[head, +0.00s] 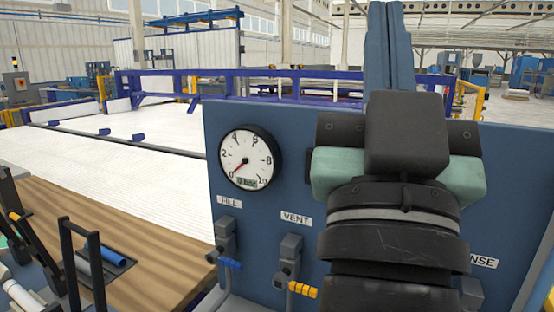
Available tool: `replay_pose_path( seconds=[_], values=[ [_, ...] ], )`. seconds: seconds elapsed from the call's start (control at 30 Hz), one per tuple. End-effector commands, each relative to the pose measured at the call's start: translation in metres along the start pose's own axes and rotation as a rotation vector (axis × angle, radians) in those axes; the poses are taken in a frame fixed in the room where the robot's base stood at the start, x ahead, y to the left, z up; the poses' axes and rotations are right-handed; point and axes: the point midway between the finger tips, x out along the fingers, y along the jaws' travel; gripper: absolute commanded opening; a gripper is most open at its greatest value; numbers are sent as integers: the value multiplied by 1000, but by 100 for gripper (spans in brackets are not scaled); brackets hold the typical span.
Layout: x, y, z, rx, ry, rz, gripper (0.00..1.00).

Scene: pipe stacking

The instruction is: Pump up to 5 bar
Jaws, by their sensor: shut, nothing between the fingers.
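A round white pressure gauge (250,157) with a black rim sits on the blue panel (300,115). Its red needle points to 0, and its small display seems to read 0 bar. A valve with a blue handle (230,263) is below the FILL label (229,200). A valve with a yellow-orange handle (303,289) is below the VENT label (296,218). My gripper (407,135) is seen from behind, in front of the panel's right part and right of the gauge. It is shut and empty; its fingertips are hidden. No pump handle is clearly visible.
A third label (484,263), ending in "NSE", is partly covered by my arm. A wooden bench top (130,235) with black-framed fixtures lies at left. A wide white surface (90,155) and blue rails are behind. A blue-grey upright (390,45) rises behind my gripper.

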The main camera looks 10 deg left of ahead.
Motion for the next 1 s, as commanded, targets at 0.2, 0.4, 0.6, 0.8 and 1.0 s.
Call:
replay_pose_path(
  seconds=[0.2,0.4,0.6,0.8,1.0],
  values=[
    [-2,0,2,0,0,0,0],
    [-7,0,8,0,-1,0,0],
    [-12,0,13,0,-1,0,0],
    [-14,0,16,0,-1,0,0],
    [-13,0,15,0,-1,0,0]
  ],
)
